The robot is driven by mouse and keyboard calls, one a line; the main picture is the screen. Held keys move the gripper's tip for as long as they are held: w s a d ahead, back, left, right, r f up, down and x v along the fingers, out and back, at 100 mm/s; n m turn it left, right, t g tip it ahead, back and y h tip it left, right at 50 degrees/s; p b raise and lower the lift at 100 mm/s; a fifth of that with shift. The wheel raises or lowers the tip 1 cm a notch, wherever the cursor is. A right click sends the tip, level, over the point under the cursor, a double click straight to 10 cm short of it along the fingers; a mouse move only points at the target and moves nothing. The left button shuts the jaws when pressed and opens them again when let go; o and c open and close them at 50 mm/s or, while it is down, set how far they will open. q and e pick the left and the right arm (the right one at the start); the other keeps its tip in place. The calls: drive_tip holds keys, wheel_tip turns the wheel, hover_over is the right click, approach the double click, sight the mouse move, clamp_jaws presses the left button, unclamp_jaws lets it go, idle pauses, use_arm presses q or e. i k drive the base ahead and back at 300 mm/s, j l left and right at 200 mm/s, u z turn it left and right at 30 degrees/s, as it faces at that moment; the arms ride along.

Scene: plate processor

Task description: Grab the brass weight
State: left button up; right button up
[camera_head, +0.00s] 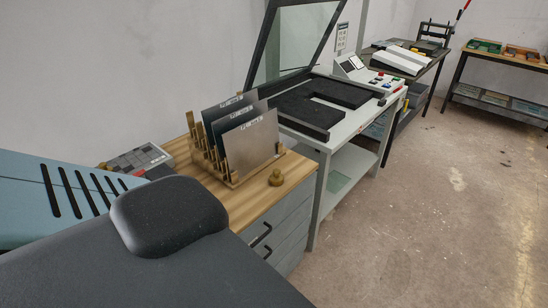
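The brass weight (276,178) is a small gold-coloured knobbed piece. It stands upright on the wooden top of the cabinet (245,208), near its front right edge. It is just right of a wooden rack (232,184) that holds several upright plates, and a small gap seems to lie between them. Neither of my grippers shows in the head view. Dark and blue parts of my own body fill the lower left and hide part of the cabinet top.
Metal plates (250,146) stand in the rack. A grey tray of small blocks (139,160) lies at the left. Behind the cabinet stands a plate unit with a raised glass lid (299,38). Drawers with black handles (262,236) face the open concrete floor (430,210) at right.

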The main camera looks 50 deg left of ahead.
sight(276, 179)
drive_tip(key=i+u, duration=0.15)
drive_tip(key=i, duration=0.55)
drive_tip(key=i+l+u, duration=0.1)
drive_tip(key=i, duration=0.6)
drive_tip(key=i+u, duration=0.4)
drive_tip(key=i+l+u, duration=0.1)
drive_tip(key=u, duration=0.3)
drive_tip(key=i+l+u, duration=0.2)
drive_tip(key=u, duration=0.15)
drive_tip(key=i+u, duration=0.15)
drive_tip(key=u, duration=0.3)
drive_tip(key=i+l+u, duration=0.15)
drive_tip(key=u, duration=0.35)
drive_tip(key=i+l+u, duration=0.15)
drive_tip(key=u, duration=0.3)
drive_tip(key=i+l+u, duration=0.2)
drive_tip(key=u, duration=0.3)
drive_tip(key=i+l+u, duration=0.15)
drive_tip(key=l+u, duration=0.15)
drive_tip(key=u, duration=0.2)
